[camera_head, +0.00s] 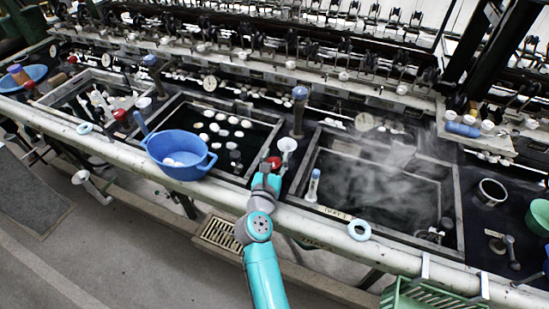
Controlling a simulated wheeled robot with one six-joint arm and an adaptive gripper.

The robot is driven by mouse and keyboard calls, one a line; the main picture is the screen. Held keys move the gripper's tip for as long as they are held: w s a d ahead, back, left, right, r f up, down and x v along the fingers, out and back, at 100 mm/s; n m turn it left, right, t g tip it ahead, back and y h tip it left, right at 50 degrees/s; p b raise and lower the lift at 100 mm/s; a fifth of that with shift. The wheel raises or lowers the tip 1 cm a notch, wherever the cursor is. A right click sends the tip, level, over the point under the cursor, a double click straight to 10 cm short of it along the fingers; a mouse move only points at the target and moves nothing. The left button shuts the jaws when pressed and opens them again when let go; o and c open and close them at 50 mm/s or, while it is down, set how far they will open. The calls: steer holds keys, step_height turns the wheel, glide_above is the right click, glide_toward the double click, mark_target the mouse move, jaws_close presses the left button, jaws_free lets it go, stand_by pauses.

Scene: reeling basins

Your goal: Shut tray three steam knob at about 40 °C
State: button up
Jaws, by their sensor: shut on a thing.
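A red steam knob (275,162) sits on the front ledge between the middle basin and the right basin. My gripper (267,172) reaches up from the front rail and is shut on this knob; its fingers partly hide it. The right basin (452,205), with a small tray label (334,213) at its front left, holds dark water with steam drifting over it. The label is too small to read surely. A whitish-blue thermometer (313,186) stands upright at the basin's left front corner; its reading cannot be made out.
A white funnel-shaped cup (287,147) stands just behind the knob. A blue tub (181,155) sits left on the front rail (225,185). A pale blue ring (359,230) lies right on the rail. The middle basin holds several white cocoons. A green crate (430,295) is at lower right.

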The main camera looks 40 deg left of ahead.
steer(key=shift+d+m+t+h, duration=0.2)
steer(key=shift+m+t+h, duration=0.15)
steer(key=shift+m+h, duration=1.2)
steer(key=shift+d+m+t+h, duration=0.25)
steer(key=shift+m+h, duration=0.6)
steer(key=shift+h, duration=1.3)
steer(key=o, duration=1)
step_height(320, 180, up, 10)
